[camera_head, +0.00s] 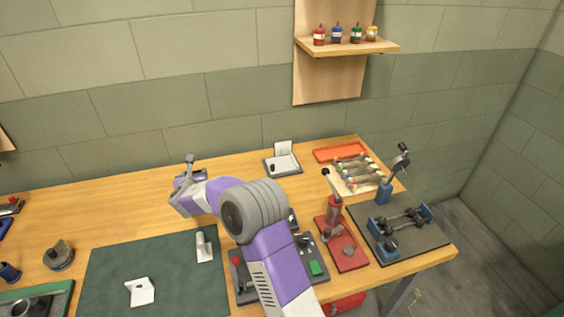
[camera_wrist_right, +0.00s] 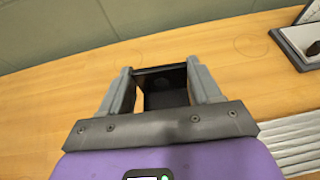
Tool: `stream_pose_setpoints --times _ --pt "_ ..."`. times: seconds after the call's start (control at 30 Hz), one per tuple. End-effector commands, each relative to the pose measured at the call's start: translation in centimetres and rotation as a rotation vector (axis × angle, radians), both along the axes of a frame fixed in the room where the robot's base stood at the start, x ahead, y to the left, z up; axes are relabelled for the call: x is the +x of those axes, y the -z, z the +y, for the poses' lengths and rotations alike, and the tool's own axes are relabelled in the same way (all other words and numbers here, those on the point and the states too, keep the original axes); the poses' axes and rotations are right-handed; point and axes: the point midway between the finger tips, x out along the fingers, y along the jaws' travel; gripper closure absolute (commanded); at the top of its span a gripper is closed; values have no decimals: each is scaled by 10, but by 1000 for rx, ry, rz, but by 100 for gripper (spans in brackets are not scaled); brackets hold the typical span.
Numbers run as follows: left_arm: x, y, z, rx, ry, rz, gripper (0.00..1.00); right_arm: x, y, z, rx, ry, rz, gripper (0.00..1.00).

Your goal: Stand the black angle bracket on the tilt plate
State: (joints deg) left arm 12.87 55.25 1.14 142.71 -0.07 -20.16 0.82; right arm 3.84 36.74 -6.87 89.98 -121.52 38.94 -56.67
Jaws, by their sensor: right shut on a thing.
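My right gripper (camera_head: 186,178) is over the back part of the wooden table, left of centre in the head view. In the right wrist view its two grey fingers (camera_wrist_right: 164,88) are shut on the black angle bracket (camera_wrist_right: 165,98); two dark faces of it show between them. In the head view I cannot make the bracket out clearly. I cannot say for sure which item is the tilt plate. A dark stand with a white plate (camera_head: 283,164) is at the table's back, right of the gripper, and shows at the right edge of the wrist view (camera_wrist_right: 308,35). My left gripper is not in view.
A green mat (camera_head: 105,275) bears a white bracket (camera_head: 140,291) and a white cylindrical part (camera_head: 204,245). A red-based press (camera_head: 341,245), an orange tray (camera_head: 340,152) and a dark fixture board (camera_head: 425,235) fill the right side. Bare wood lies left of the gripper.

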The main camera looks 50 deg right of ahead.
Motion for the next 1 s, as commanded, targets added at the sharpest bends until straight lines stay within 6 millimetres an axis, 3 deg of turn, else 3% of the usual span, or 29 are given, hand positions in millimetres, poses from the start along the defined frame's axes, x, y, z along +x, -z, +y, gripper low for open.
stream_pose_setpoints --times 0.03,0.1,0.2,0.3,0.43,0.83,1.0 --pt "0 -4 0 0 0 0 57 0 -3 -32 -2 10 -1 73" --pt "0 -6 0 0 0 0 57 -1 -6 -67 -2 8 -1 73" --pt "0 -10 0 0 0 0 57 -5 -10 -113 0 3 -1 73" --pt "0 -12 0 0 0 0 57 -11 -13 -147 3 -5 -1 73" --pt "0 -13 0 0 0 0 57 -17 -16 -172 3 -14 -1 73" --pt "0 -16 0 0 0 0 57 -29 -23 -212 4 -26 -2 73" --pt "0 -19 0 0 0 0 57 -40 -30 -241 -1 -38 0 73"
